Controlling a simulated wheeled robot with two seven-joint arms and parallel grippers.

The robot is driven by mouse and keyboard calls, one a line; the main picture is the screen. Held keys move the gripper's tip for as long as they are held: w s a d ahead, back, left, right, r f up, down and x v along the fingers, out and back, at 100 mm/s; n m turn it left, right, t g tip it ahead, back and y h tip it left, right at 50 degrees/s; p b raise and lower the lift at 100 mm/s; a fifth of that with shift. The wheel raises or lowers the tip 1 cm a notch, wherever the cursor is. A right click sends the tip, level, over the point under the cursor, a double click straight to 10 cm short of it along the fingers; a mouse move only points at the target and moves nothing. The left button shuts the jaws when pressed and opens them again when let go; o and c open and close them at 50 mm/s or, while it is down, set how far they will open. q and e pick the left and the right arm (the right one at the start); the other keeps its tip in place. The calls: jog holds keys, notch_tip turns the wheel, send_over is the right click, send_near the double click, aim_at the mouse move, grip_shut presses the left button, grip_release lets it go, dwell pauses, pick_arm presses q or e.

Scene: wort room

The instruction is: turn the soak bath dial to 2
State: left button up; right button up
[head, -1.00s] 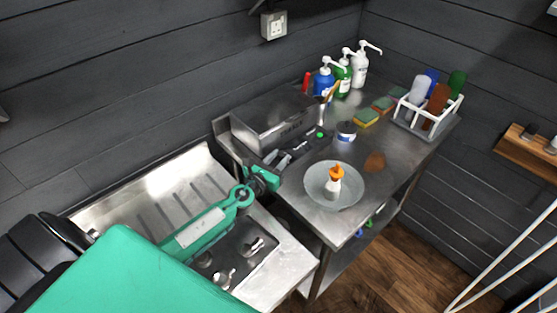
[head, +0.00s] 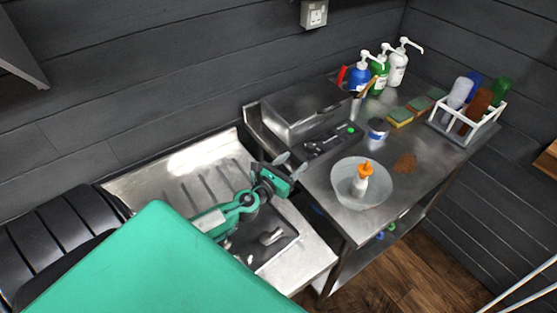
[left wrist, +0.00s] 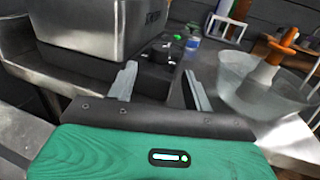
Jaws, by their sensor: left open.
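The soak bath (head: 308,112) is a steel box on the steel bench, with a dark control panel (head: 332,142) on its front side. A green light (head: 351,130) shows on that panel. In the left wrist view the bath (left wrist: 100,25) fills the upper left, and a black dial (left wrist: 161,51) stands beyond the fingertips. The dial's number marks are too small to read. My left gripper (head: 293,165) is at the bench's left edge, just short of the panel. My right gripper is out of view.
A tin (head: 378,128), sponges (head: 401,116), pump bottles (head: 379,77) and a white rack (head: 470,130) stand farther back. A ribbed steel surface (head: 160,180) lies left.

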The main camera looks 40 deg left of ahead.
pick_arm(q)
jog(key=s+b, duration=0.1)
jog(key=s, duration=0.5)
jog(key=shift+s+a+b, duration=0.2)
jog(key=shift+a+b, duration=0.05)
jog(key=shift+b, duration=0.1)
